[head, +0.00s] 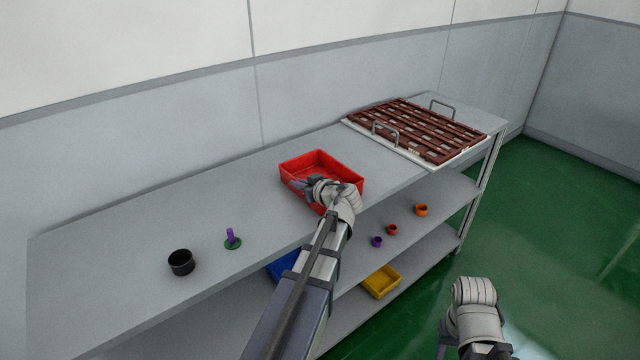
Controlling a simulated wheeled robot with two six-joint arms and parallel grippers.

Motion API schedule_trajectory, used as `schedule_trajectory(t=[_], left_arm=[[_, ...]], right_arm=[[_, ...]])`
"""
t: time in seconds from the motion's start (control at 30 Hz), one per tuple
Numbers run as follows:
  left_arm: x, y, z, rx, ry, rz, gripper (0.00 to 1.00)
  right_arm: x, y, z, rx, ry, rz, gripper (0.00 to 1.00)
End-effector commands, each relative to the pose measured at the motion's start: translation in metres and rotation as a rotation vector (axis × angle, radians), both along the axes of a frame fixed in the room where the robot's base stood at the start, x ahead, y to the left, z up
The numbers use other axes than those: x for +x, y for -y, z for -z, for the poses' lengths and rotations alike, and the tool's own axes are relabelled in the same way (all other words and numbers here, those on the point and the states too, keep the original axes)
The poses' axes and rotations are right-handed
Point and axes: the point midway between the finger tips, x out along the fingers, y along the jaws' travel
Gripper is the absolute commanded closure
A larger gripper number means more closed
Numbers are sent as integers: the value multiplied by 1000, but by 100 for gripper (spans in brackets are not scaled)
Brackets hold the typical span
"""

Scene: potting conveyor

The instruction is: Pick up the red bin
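The red bin (322,163) stands upright on the grey table top, near its front edge. It is a shallow open rectangular box. My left gripper (303,186) is at the bin's near left side, and my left wrist covers much of the bin's front. The fingers are small and partly hidden by the wrist, so I cannot tell whether they touch or grip the bin wall. My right arm (474,300) is low at the bottom right, away from the table; its gripper does not show clearly.
A brown slatted rack with handles (418,130) lies right of the bin. A black pot (181,262) and a purple-and-green piece (232,239) stand left. Below are a blue bin (284,264), a yellow bin (381,282) and small cups (421,210). Green floor is free at right.

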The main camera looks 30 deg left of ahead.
Motion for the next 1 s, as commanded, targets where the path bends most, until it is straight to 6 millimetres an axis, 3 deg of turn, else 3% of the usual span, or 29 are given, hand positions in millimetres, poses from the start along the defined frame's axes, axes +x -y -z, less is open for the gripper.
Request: schedule_trajectory(t=[0.53,1.0], left_arm=[[0,0,-10,0,0,0,100],[0,0,-75,0,0,0,100]], right_arm=[[0,0,-10,0,0,0,50],[0,0,-75,0,0,0,50]])
